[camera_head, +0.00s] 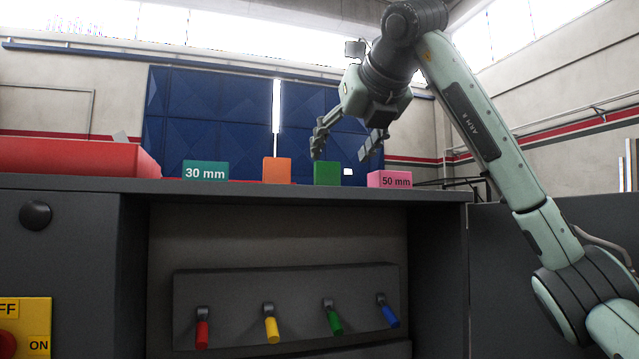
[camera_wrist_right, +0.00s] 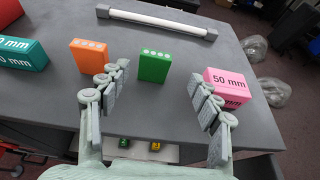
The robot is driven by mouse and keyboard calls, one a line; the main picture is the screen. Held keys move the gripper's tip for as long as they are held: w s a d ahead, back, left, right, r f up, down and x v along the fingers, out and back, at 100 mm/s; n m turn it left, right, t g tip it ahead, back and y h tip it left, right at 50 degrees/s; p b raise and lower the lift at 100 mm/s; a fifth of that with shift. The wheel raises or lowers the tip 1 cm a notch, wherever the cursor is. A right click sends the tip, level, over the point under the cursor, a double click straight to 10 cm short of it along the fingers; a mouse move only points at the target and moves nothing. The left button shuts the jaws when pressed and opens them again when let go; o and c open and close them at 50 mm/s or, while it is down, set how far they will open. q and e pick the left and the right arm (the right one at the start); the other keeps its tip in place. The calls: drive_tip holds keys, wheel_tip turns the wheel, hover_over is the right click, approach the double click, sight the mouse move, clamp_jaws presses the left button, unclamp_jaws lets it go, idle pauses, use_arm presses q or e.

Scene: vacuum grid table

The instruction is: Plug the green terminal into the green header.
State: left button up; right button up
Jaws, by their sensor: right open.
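A green block (camera_head: 327,173) stands upright on the grey table top, near its front edge. In the right wrist view the green block (camera_wrist_right: 154,66) has a row of pale round spots on top. I cannot tell whether it is the terminal or the header. A green handle-like piece (camera_head: 334,319) hangs on the panel below the table top. My right gripper (camera_head: 341,155) is open and empty, pointing down close above the green block. In the right wrist view its fingertips (camera_wrist_right: 158,76) are spread wide on either side of the block, apart from it. My left gripper is out of view.
An orange block (camera_head: 277,170) and a teal "30 mm" block (camera_head: 205,171) stand left of the green block. A pink "50 mm" block (camera_head: 389,180) stands right, close to a right finger. A white bar (camera_wrist_right: 157,22) lies behind. A red box (camera_head: 75,157) is far left.

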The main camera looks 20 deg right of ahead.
sight(329, 165)
drive_tip(key=shift+w, duration=0.25)
drive_tip(key=shift+w+f, duration=0.15)
drive_tip(key=shift+w, duration=0.15)
drive_tip(key=x, duration=0.2)
drive_tip(key=p+x, duration=0.1)
drive_tip(key=x, duration=0.2)
drive_tip(key=shift+w+a+f, duration=0.2)
drive_tip(key=shift+w+a, duration=0.1)
drive_tip(key=shift+a, duration=0.05)
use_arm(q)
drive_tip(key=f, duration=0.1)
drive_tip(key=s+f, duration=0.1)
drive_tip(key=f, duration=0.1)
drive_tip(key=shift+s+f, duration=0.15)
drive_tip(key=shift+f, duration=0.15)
use_arm(e)
drive_tip(key=shift+c, duration=0.6)
drive_tip(key=c, duration=1)
drive_tip(key=shift+c, duration=0.2)
drive_tip(key=shift+r, duration=0.15)
